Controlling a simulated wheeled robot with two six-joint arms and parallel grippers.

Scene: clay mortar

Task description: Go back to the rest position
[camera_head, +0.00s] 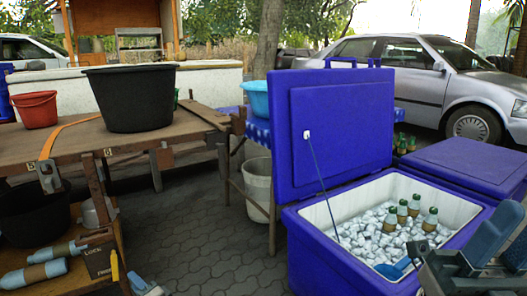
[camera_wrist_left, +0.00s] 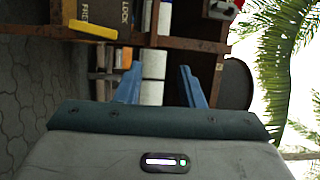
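My left gripper (camera_head: 143,287) shows only as light-blue fingertips at the bottom left of the head view. In the left wrist view its two blue fingers (camera_wrist_left: 160,86) are spread with nothing held between them. White and grey bottles on a wooden shelf show beyond the fingers, apart from them. My right gripper (camera_head: 505,235) shows at the lower right of the head view, in front of the cooler's right side. Its two blue fingers look apart, with nothing visible between them; part is cut off by the frame edge.
An open blue cooler (camera_head: 335,262) holds ice, several bottles and a blue scoop (camera_head: 397,268). A wooden cart (camera_head: 55,149) bears a black tub (camera_head: 130,98) and red bucket (camera_head: 35,110); bottles (camera_head: 32,275) lie on its lower shelf. Paved floor (camera_head: 200,215) is clear between.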

